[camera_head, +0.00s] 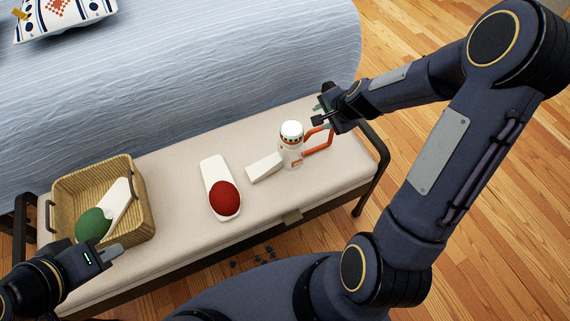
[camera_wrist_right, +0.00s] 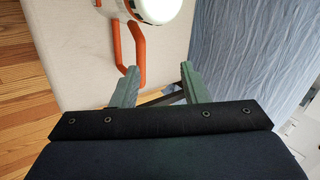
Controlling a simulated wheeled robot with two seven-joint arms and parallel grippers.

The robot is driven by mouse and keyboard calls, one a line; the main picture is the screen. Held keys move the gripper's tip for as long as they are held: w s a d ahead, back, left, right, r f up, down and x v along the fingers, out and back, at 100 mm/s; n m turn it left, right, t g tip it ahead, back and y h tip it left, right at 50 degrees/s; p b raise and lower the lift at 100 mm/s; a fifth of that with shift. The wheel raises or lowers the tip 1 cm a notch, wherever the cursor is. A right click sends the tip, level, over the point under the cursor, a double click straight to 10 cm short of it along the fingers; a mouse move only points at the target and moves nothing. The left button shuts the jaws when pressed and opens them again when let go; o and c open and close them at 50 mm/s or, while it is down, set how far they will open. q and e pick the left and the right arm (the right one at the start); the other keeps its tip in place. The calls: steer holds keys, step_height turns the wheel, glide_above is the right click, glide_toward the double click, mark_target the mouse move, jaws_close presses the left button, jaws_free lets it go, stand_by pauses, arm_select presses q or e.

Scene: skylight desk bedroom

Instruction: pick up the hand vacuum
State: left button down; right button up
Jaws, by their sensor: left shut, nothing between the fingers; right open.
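The hand vacuum (camera_head: 291,151) stands on the bench, with a white body, dark band, orange loop handle and a white wedge-shaped nozzle to its left. In the right wrist view its white top (camera_wrist_right: 157,8) is cut off by the upper edge, and the orange handle shows by the left finger's tip. My right gripper (camera_head: 320,114) is open and empty beside the handle, at the bench's far right; its spread fingers (camera_wrist_right: 158,78) show in the wrist view. My left gripper (camera_head: 113,250) is shut and empty at the lower left, in front of the basket.
A white slipper-like thing with a red rounded end (camera_head: 217,173) lies mid-bench. A wicker basket (camera_head: 139,181) at the left holds a similar one with a green end (camera_head: 95,225). The bed (camera_head: 190,85) borders the bench (camera_head: 176,193) behind. Small dark bits lie on the floor.

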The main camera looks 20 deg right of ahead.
mark_target(319, 129)
steer(key=f, duration=0.2)
steer(key=w+d+f+m, duration=0.1)
steer(key=f, duration=0.1)
steer(key=d+f+m+h+b, duration=0.1)
steer(key=f, duration=0.2)
steer(key=shift+w, duration=0.2)
steer(key=b+x, duration=0.1)
steer(key=x, duration=0.6)
steer(key=shift+a+f, duration=0.1)
steer(key=shift+a, duration=0.05)
arm_select(q)
step_height(319, 129, down, 3)
steer(key=shift+f, duration=0.1)
steer(key=shift+s, duration=0.1)
arm_select(e)
jaws_close()
